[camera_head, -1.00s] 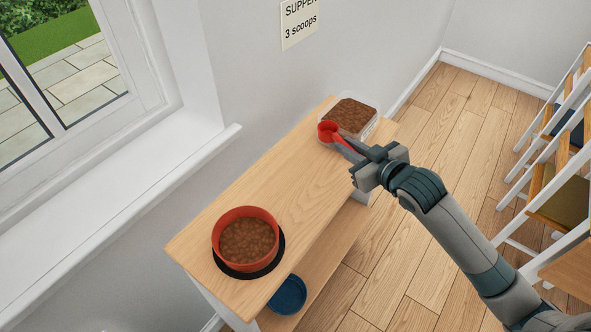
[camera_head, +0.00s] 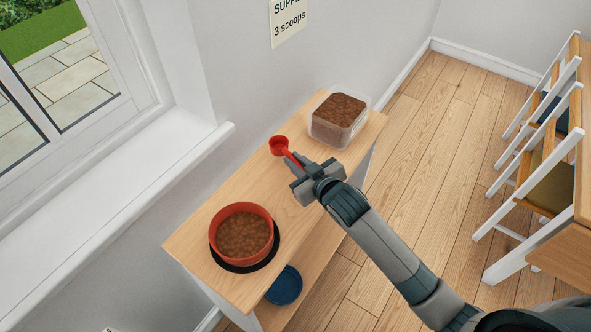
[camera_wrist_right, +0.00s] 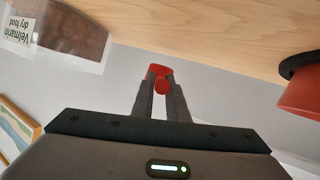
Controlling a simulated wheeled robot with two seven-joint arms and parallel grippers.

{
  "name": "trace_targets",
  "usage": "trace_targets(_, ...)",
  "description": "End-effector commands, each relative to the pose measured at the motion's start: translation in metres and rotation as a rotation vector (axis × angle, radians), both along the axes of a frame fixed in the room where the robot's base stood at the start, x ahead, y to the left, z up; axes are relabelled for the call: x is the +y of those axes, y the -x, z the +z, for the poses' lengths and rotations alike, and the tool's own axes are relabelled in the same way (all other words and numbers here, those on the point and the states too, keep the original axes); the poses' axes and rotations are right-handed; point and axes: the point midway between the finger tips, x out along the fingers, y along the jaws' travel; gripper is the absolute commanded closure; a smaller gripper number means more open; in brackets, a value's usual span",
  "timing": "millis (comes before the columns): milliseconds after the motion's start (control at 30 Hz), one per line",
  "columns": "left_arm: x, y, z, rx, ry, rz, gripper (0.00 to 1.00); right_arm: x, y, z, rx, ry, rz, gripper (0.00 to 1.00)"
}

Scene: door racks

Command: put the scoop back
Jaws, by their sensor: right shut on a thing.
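A red scoop (camera_head: 279,145) is held by its handle in my right gripper (camera_head: 294,164), above the wooden shelf top between the food box and the bowl. In the right wrist view the scoop (camera_wrist_right: 160,72) sits between the two fingertips (camera_wrist_right: 160,88). Its inside is too small to tell. A clear box (camera_head: 331,131) of brown dry food stands at the far end of the shelf top. My left gripper is not in view.
A red bowl (camera_head: 215,240) filled with brown food sits on a black mat (camera_head: 276,250) at the near end of the wooden shelf unit (camera_head: 190,238). A blue bowl (camera_head: 284,287) is on the lower shelf. A wall sign (camera_head: 289,18) reads "3 scoops". White-framed chairs (camera_head: 540,165) stand at the right.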

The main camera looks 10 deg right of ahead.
Motion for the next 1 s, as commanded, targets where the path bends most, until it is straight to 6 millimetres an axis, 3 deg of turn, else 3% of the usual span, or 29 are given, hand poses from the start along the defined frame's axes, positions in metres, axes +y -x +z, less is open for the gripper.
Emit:
trace_targets(167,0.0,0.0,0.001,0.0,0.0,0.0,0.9,0.0,0.0,-0.003,0.0,0.0,0.0,1.0)
trace_targets(500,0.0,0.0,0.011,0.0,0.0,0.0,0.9,0.0,0.001,-0.038,0.001,0.0,0.001,1.0)
trace_targets(933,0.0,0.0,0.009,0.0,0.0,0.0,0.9,0.0,0.0,-0.043,0.0,0.0,0.001,1.0)
trace_targets(967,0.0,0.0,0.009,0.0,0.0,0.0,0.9,0.0,0.0,-0.043,0.0,0.001,0.001,0.82)
trace_targets(1000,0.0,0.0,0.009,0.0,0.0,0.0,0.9,0.0,0.0,-0.042,0.0,0.001,0.001,0.72)
